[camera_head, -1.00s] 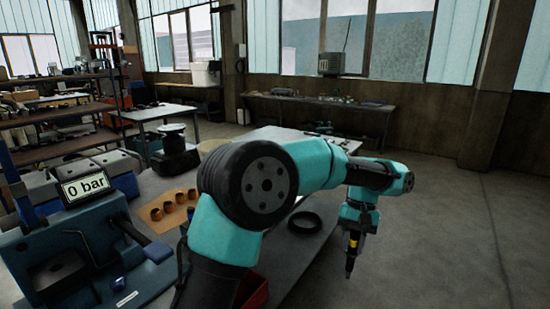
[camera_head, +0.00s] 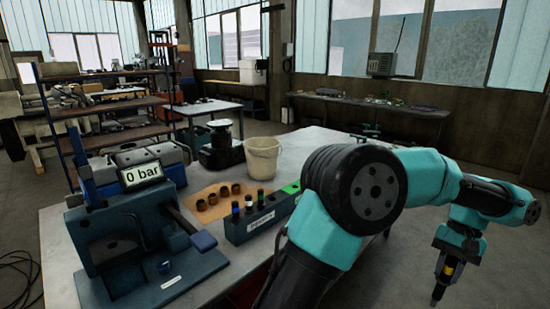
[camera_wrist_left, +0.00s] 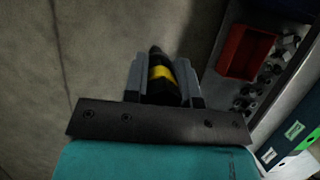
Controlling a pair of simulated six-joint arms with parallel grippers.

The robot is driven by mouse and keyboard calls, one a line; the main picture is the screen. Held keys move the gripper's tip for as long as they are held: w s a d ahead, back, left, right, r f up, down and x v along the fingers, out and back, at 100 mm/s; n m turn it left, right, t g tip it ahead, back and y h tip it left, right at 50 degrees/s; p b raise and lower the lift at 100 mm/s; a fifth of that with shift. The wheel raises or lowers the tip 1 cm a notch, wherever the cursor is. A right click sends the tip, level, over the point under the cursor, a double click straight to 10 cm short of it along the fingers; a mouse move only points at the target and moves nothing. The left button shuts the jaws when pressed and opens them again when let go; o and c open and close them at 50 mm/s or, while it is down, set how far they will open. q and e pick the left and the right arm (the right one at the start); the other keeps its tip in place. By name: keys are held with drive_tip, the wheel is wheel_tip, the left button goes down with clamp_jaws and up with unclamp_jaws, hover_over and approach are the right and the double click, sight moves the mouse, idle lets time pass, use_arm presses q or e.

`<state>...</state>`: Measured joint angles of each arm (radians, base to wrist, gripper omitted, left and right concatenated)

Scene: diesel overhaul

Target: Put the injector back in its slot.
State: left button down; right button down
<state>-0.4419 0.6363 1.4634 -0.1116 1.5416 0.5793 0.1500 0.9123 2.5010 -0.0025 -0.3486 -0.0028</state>
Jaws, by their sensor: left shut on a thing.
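My left gripper (camera_head: 447,262) is at the right of the head view, out past the table's side and over the floor. It is shut on the injector (camera_head: 439,290), a dark slim body with a yellow band, which hangs tip down, slightly tilted. In the left wrist view the gripper (camera_wrist_left: 161,88) has the injector (camera_wrist_left: 161,73) between its two grey fingers. A blue-grey rack (camera_head: 262,220) with a label and a green end stands on the table, holding several parts with coloured tops. My right gripper is not in view.
On the table (camera_head: 216,291) stand a blue test stand reading 0 bar (camera_head: 100,235), an orange-brown mat (camera_head: 205,190) with several copper-coloured rings, and a white bucket (camera_head: 263,160). The left wrist view shows a red tray (camera_wrist_left: 243,52) by small metal parts. Open floor lies right.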

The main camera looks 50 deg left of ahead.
use_arm(q)
drive_tip(key=w+a+r+n+t+h, duration=0.1)
drive_tip(key=w+a+n+t, duration=0.1)
drive_tip(key=w+a+n, duration=0.6)
drive_tip(key=w+a+r+n+t+h, duration=0.15)
drive_tip(key=a+n, duration=0.25)
drive_tip(key=a, duration=0.9)
drive_tip(key=w+a+n+t+h, duration=0.15)
drive_tip(key=w+a+n, duration=0.35)
drive_tip(key=a, duration=0.5)
drive_tip(key=s+a+r+n+t+y, duration=0.1)
drive_tip(key=a+n, duration=0.4)
drive_tip(key=a, duration=0.6)
drive_tip(key=s+a+r+n+t+y, duration=0.1)
drive_tip(key=s+a+n, duration=0.3)
drive_tip(key=a, duration=0.8)
drive_tip(key=s+a+r+n+t+y, duration=0.1)
drive_tip(key=s+a+r+n+t, duration=0.1)
drive_tip(key=a+n, duration=0.6)
drive_tip(key=a, duration=0.3)
drive_tip(key=shift+s+a+y, duration=0.3)
drive_tip(key=shift+s+y, duration=0.1)
drive_tip(key=shift+f, duration=0.1)
